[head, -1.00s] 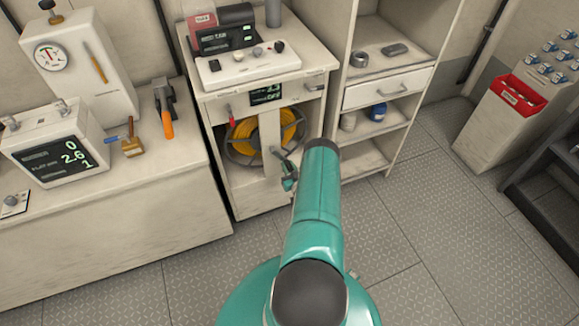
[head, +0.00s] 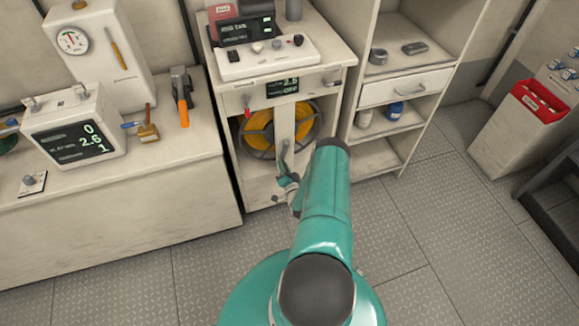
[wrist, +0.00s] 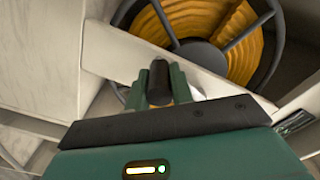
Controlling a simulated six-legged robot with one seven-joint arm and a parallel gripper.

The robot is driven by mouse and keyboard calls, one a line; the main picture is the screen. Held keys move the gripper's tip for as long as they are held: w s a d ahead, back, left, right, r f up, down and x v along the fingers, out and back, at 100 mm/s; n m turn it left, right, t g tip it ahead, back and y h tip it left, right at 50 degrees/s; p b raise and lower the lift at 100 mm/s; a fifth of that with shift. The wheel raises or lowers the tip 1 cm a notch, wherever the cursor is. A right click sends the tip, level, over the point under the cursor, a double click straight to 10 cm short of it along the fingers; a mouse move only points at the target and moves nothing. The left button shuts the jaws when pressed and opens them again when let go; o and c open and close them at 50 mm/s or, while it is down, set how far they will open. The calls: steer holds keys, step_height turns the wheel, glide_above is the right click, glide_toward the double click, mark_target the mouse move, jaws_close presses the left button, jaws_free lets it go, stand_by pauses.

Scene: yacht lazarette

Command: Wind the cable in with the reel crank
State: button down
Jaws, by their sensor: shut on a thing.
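The cable reel (head: 257,150) is a dark spoked wheel wound with yellow cable (head: 260,127), set in a pale cabinet behind an upright post (head: 285,122). It also shows large in the wrist view (wrist: 268,50). A grey crank arm (head: 284,150) sits in front of the post. My teal gripper (head: 287,184) is low in front of the reel. In the wrist view my gripper (wrist: 159,90) is shut around the dark crank handle (wrist: 158,74), whose end shows between the fingers. The rest of the crank is mostly hidden there.
The cabinet's small display (head: 283,86) shows lit figures, and a red lever (head: 247,110) sits left of it. A bench (head: 110,200) with a meter (head: 75,135) stands left, open shelves (head: 400,140) right. A red bin (head: 540,103) is far right. The floor in front is clear.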

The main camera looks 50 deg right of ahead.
steer(key=w+a+r+m, duration=0.3)
steer(key=a+r+m, duration=0.2)
steer(key=m, duration=0.6)
steer(key=shift+w+a+r, duration=0.15)
steer(key=shift+r, duration=0.6)
steer(key=c, duration=1.2)
jaws_free()
steer(key=shift+c, duration=0.2)
steer(key=v, duration=1.4)
